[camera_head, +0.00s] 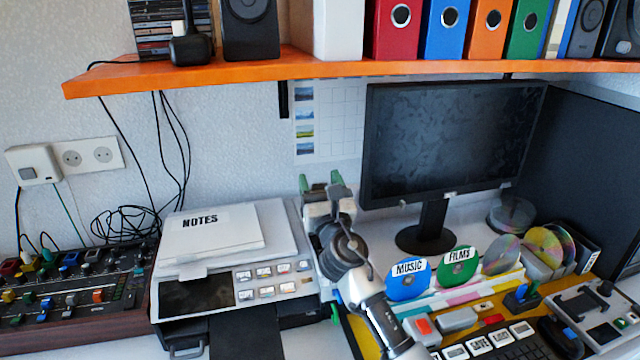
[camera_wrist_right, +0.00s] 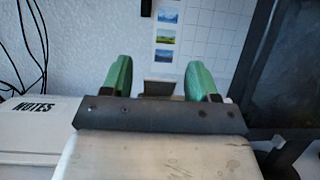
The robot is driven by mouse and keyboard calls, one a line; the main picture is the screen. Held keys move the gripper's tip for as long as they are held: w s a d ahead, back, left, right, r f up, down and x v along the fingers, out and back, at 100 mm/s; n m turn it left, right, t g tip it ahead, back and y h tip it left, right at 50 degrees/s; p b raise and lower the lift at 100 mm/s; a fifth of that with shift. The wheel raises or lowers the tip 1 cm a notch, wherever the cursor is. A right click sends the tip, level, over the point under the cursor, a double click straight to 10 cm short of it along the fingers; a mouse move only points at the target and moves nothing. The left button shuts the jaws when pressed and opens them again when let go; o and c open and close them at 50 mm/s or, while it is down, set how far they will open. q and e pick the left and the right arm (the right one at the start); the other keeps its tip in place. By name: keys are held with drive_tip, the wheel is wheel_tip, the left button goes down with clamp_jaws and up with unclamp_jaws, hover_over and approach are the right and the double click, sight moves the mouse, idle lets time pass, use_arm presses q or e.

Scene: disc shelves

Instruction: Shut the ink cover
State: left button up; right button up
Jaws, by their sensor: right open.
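The white printer (camera_head: 285,232) stands on the desk left of the monitor, with a dark panel and several buttons on its front. A dark flap or tray (camera_head: 245,338) juts from its lower front; I cannot tell whether this is the ink cover. No part is clearly recognisable as the ink cover. My right gripper (camera_head: 320,184) has green fingertips and is raised beside the printer's right side, pointing toward the wall. In the right wrist view the gripper (camera_wrist_right: 160,78) is open, with nothing between its fingers. My right arm hides part of the desk. My left gripper is not in view.
A stack of papers marked NOTES (camera_head: 213,234) lies on the printer. An audio mixer (camera_head: 75,290) stands to its left. The monitor (camera_head: 450,140), upright discs (camera_head: 408,280) and a keyboard (camera_head: 490,342) are to the right. An orange shelf (camera_head: 300,68) spans overhead.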

clamp_jaws()
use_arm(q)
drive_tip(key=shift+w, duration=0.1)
use_arm(e)
drive_tip(key=shift+s+f, duration=0.1)
drive_tip(key=shift+f, duration=0.05)
drive_tip(key=shift+s+d+f, duration=0.1)
drive_tip(key=shift+s+f, duration=0.2)
drive_tip(key=shift+s, duration=0.15)
drive_tip(key=s+f, duration=0.1)
drive_tip(key=f, duration=0.1)
drive_tip(key=s+f+b, duration=0.1)
drive_tip(key=s+f, duration=0.1)
drive_tip(key=s+d+f, duration=0.1)
drive_tip(key=s+f, duration=0.1)
drive_tip(key=shift+s+b, duration=0.15)
drive_tip(key=shift+b, duration=0.25)
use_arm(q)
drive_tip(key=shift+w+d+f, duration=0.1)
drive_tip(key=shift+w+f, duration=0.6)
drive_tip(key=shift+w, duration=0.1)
use_arm(e)
drive_tip(key=shift+s+f, duration=0.15)
drive_tip(key=shift+f, duration=0.15)
